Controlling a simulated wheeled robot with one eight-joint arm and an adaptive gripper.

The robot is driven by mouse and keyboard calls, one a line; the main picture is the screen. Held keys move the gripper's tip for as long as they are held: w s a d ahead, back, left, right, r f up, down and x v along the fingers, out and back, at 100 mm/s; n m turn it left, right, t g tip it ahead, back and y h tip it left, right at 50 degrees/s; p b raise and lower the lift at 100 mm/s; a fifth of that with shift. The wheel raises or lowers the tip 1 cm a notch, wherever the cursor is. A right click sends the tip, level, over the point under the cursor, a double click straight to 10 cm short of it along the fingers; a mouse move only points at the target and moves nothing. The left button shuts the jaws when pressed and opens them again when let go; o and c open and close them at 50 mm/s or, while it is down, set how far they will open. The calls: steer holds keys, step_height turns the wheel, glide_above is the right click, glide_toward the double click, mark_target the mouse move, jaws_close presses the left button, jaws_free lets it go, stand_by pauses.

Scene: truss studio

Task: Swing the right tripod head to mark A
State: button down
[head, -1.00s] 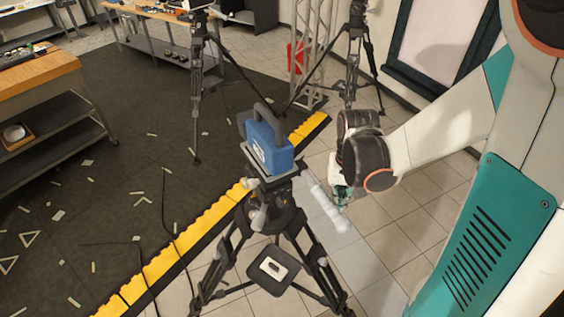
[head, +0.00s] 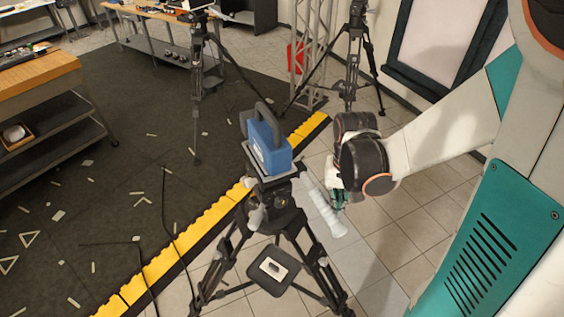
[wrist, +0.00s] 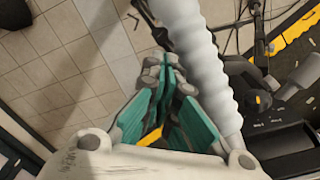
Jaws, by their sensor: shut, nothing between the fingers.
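The nearest tripod (head: 285,222) stands upright at the centre of the head view. Its head carries a blue camera-like box (head: 267,147) with a dark top handle. A pale ribbed pan handle (head: 326,212) sticks out from the head toward the lower right. In the wrist view the pan handle (wrist: 203,62) runs large, just right of the fingers. My gripper (wrist: 168,68) has its green fingers together with nothing between them. It is beside the pan handle; I cannot tell whether they touch. In the head view my gripper (head: 338,196) is partly hidden by my wrist. I cannot make out mark A.
Two more tripods stand behind, one at the back left (head: 197,75) and one at the back right (head: 352,55). A yellow-black edge strip (head: 205,228) borders the dark mat. A truss (head: 312,55) stands behind. A wooden bench (head: 40,72) is at left.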

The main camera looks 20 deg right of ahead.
steer(key=shift+w+d, duration=0.35)
steer(key=shift+d, duration=0.25)
step_height(320, 180, up, 9)
steer(key=p, duration=0.6)
stand_by(0.3)
stand_by(0.4)
